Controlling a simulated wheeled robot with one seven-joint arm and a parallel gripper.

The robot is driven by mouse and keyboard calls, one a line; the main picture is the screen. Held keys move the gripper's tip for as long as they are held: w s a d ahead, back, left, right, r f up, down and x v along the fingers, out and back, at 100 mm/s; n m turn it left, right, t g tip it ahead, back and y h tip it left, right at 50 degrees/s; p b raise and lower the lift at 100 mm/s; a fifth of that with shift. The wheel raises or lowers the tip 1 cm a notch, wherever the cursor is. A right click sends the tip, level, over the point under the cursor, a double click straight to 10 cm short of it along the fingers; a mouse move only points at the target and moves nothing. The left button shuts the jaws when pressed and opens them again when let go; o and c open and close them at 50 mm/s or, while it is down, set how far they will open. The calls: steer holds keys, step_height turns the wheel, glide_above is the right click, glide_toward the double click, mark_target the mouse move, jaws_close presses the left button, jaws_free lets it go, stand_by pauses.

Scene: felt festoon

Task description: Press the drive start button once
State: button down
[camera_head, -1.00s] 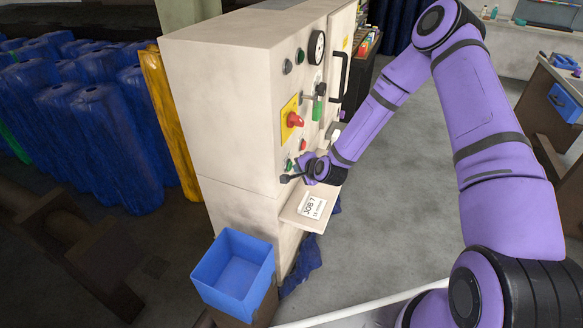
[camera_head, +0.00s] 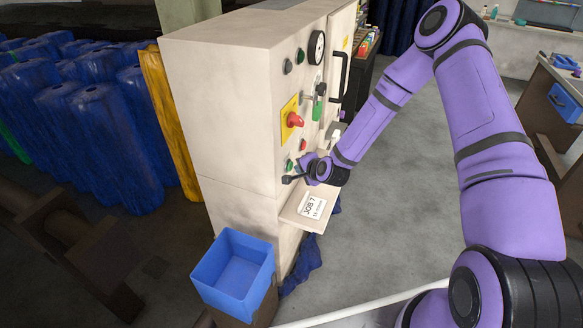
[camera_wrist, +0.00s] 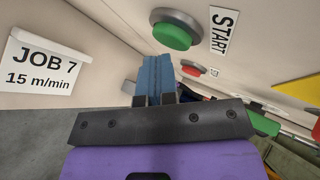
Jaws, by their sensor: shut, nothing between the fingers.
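The green button (camera_wrist: 172,36) beside the START label (camera_wrist: 223,31) is on the pale cabinet face in the wrist view. A green button also shows low on the cabinet front in the head view (camera_head: 289,165), just above my gripper. My gripper (camera_head: 287,179) is close to the cabinet front there. In the wrist view, my blue fingers (camera_wrist: 156,75) are together with nothing between them. Their tips lie below the green button in the picture and do not overlap it. Whether they touch the panel is unclear.
A blue bin (camera_head: 236,274) stands at the cabinet's foot.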

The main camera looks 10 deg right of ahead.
steer(key=shift+s+d, duration=0.25)
steer(key=shift+d, duration=0.05)
steer(key=s+d, duration=0.1)
steer(key=d, duration=0.1)
steer(key=s+d, duration=0.2)
stand_by(0.6)
stand_by(0.6)
